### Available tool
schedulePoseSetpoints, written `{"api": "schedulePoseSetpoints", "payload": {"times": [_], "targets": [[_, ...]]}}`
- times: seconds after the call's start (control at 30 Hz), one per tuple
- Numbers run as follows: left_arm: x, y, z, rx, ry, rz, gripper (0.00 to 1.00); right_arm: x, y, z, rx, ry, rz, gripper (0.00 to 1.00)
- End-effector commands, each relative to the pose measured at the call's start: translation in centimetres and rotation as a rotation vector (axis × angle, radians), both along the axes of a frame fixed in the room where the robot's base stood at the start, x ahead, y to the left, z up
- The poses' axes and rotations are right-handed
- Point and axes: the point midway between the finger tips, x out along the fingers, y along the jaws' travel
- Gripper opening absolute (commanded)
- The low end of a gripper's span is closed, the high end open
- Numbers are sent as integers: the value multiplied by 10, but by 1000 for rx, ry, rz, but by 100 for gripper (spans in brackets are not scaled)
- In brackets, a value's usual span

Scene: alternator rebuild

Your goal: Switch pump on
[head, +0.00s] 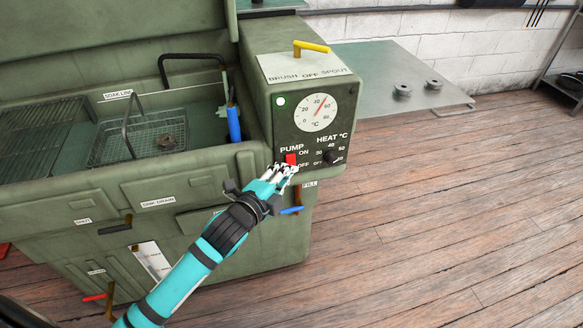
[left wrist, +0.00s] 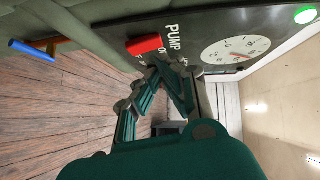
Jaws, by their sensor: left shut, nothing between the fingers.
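The red pump switch (head: 291,158) is on the dark control panel of the green wash machine, beside the ON and OFF labels. Its lower part is hidden by my fingers in the head view, and I cannot tell which position it is in. My left gripper (head: 287,169) is shut and empty, its fingertips just at the lower edge of the switch. In the left wrist view the red switch (left wrist: 145,44) stands out from the panel close to the fingertips (left wrist: 158,62). I cannot tell whether they touch. My right gripper is not in view.
The heat knob (head: 333,157) is right of the switch, below the temperature dial (head: 316,112). A green lamp (head: 281,101) is lit. A blue-handled valve (head: 291,210) is below the panel. The wire basket (head: 135,140) sits in the tank at left. Open wooden floor lies at right.

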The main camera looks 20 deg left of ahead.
Motion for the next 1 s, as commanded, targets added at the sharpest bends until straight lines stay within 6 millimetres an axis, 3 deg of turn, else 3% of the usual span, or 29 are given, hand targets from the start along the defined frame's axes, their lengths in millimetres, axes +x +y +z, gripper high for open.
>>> {"api": "schedulePoseSetpoints", "payload": {"times": [0.13,0.33,0.9,1.0], "targets": [[-23,5,3,1,2,1,0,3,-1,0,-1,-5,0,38],[-40,9,6,-1,1,1,0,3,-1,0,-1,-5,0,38],[-43,9,8,-1,0,1,0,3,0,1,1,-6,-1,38],[-43,9,15,-1,0,1,0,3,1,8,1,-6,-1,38]]}}
